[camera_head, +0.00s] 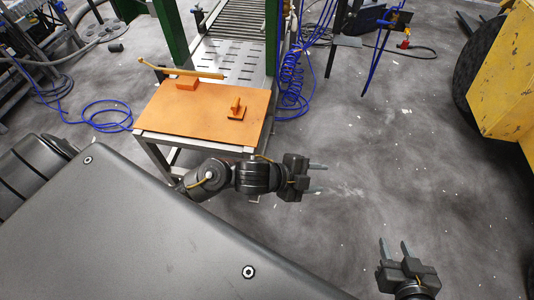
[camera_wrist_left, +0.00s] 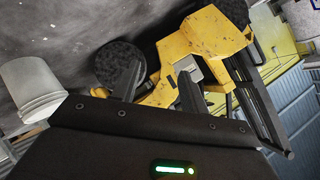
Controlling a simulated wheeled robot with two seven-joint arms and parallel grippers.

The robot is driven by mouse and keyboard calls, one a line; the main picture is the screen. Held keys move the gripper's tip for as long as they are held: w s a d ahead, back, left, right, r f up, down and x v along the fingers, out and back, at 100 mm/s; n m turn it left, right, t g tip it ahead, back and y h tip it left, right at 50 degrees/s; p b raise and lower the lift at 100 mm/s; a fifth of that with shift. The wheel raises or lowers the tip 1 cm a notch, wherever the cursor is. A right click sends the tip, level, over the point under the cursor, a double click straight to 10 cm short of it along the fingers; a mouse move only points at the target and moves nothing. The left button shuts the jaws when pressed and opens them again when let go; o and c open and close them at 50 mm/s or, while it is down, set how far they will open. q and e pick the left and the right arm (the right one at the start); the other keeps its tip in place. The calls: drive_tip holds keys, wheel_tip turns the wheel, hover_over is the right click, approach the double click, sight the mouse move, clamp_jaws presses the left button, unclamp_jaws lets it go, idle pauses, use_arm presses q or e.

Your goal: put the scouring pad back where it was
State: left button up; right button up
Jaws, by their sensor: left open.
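An orange-topped table (camera_head: 195,125) stands ahead of me in the head view. On it lie an orange rectangular block (camera_head: 187,84) near the back and a dark orange flat piece with an upright handle (camera_head: 236,110) at the right. Which of them, if either, is the scouring pad I cannot tell. My left gripper (camera_head: 319,178) is open and empty, off the table's front right corner and over the floor. Its fingers also show in the left wrist view (camera_wrist_left: 159,82), with nothing between them. My right gripper (camera_head: 393,243) is open and empty, low at the right, far from the table.
A long yellow-orange bar (camera_head: 182,72) lies along the table's back edge. A roller conveyor (camera_head: 235,20) and green posts (camera_head: 170,28) stand behind it. Coiled blue hose (camera_head: 291,85) hangs at the right. A yellow vehicle (camera_head: 505,80) is far right. The left wrist view shows a white pail (camera_wrist_left: 32,88).

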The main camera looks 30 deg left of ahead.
use_arm(q)
drive_tip(key=s+a+n+t+y, duration=0.2)
drive_tip(key=s+a+n+y, duration=0.3)
drive_tip(key=a+n, duration=0.5)
drive_tip(key=s+n, duration=0.2)
drive_tip(key=n, duration=0.2)
drive_tip(key=shift+s+a+n, duration=0.25)
drive_tip(key=shift+s+n, duration=0.15)
drive_tip(key=shift+f, duration=0.1)
